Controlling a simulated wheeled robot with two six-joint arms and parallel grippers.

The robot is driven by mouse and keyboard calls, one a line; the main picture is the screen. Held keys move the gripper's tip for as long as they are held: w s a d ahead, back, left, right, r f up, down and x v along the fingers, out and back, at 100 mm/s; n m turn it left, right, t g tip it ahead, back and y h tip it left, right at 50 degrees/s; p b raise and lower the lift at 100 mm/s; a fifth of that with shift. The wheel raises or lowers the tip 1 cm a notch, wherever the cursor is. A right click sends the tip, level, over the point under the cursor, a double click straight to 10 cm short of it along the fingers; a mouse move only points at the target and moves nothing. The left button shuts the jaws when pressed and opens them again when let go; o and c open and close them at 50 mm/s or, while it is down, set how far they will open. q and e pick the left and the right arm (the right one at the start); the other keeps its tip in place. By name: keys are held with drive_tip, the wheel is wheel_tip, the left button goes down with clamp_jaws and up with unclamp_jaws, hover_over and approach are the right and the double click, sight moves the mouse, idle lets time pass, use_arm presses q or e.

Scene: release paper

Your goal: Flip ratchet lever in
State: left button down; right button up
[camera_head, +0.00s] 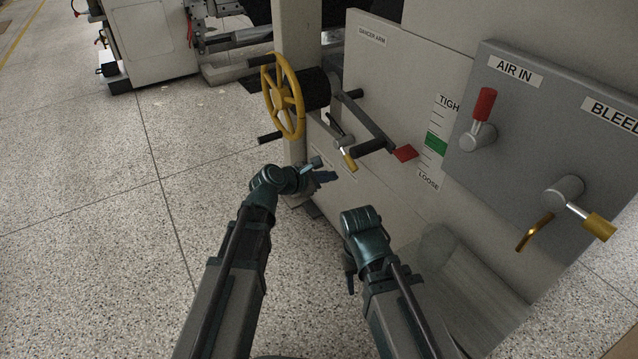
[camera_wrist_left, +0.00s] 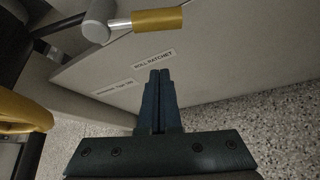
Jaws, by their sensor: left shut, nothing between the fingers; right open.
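The ratchet lever (camera_head: 349,160) has a short silver shaft and a yellow grip. It sticks out from a grey hub on the beige machine panel, pointing down and right in the head view. In the left wrist view its yellow grip (camera_wrist_left: 158,20) is at the top, above a "ROLL RATCHET" label (camera_wrist_left: 154,59). My left gripper (camera_head: 329,177) is shut and empty, just below and left of the lever, apart from it. Its fingers (camera_wrist_left: 160,74) are together in the left wrist view, pointing at the panel below the grip. My right gripper (camera_head: 350,278) is open, low beside the machine.
A yellow handwheel (camera_head: 284,97) stands left of the lever. A red pointer (camera_head: 405,153) and a grey valve panel (camera_head: 520,130) are to the right. The speckled floor at left is clear.

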use_arm(q)
drive_tip(key=shift+w+d+r+p, duration=0.2)
drive_tip(key=shift+d+r+p, duration=0.55)
drive_tip(key=shift+p, duration=0.1)
drive_tip(key=shift+w+d+r+p, duration=0.15)
drive_tip(key=shift+d+r+p, duration=0.45)
drive_tip(key=shift+d+p, duration=0.15)
